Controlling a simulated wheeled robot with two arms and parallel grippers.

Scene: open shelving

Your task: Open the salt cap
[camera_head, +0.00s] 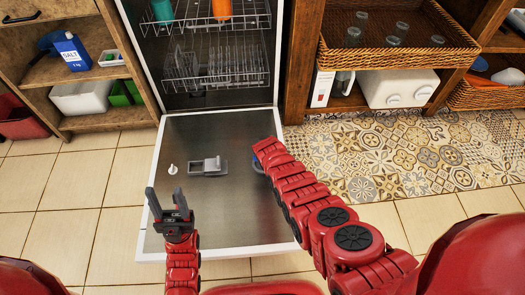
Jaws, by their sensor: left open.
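A blue salt carton (73,53) with white lettering stands upright on the left wooden shelf. A dark bit shows at its top, too small to tell if it is a cap. A small white knob-like piece (172,169) is on the inner face of the lowered dishwasher door (225,225), left of a grey dispenser (208,166). I cannot tell whether the knob is the salt cap. My left gripper (167,199) is open and empty over the door's left part, just below the knob in the picture.

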